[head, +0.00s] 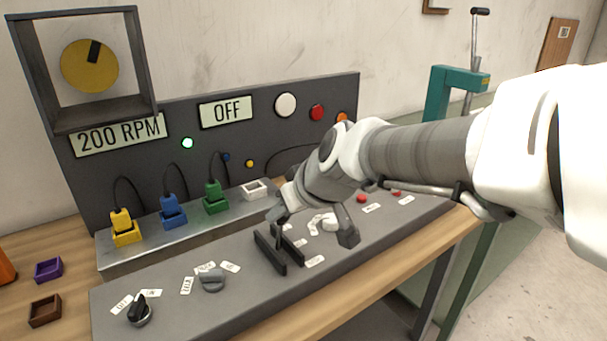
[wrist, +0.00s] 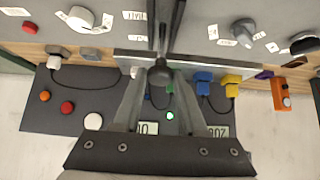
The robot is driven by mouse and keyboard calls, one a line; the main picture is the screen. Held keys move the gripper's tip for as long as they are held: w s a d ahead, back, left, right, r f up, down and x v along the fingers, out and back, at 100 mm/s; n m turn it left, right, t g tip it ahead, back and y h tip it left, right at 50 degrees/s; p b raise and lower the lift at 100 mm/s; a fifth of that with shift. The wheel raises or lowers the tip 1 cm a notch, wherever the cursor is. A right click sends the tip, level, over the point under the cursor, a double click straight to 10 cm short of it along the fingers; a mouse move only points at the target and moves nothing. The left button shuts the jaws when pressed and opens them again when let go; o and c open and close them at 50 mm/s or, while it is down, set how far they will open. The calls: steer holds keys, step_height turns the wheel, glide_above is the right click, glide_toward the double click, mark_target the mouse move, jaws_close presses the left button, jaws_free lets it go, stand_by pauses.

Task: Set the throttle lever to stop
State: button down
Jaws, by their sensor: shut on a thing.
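The throttle lever seems to be the black lever with a round knob (wrist: 160,75) in the wrist view, standing between two dark rails. In the head view the rails (head: 270,252) sit on the front of the grey panel, and the lever is mostly hidden by my gripper (head: 283,211). In the wrist view my gripper (wrist: 160,80) is shut on the knob, with a finger on each side. Small white labels (head: 315,261) lie beside the rails; their words are too small to read, so I cannot tell which mark is stop.
A display reads 200 RPM (head: 120,135) and another reads OFF (head: 227,111). A green lamp (head: 187,143) is lit. A grey knob (head: 211,280) and a black knob (head: 139,312) stand left of the rails. Yellow (head: 125,230), blue (head: 172,213) and green (head: 215,200) plugs stand behind.

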steer(key=s+f+b, duration=0.1)
steer(key=b, duration=0.2)
steer(key=shift+d+t+y, duration=0.3)
steer(key=shift+d, duration=0.1)
steer(key=s+d+f+b, duration=0.1)
steer(key=s+b, duration=0.1)
steer(key=b, duration=0.1)
steer(key=shift+d+f, duration=0.1)
steer(key=shift+d, duration=0.05)
steer(key=shift+c, duration=2.3)
jaws_free()
steer(key=shift+d, duration=0.1)
steer(key=shift+r, duration=0.2)
steer(key=p+v, duration=0.4)
steer(key=v, duration=1.3)
steer(key=shift+r, duration=0.2)
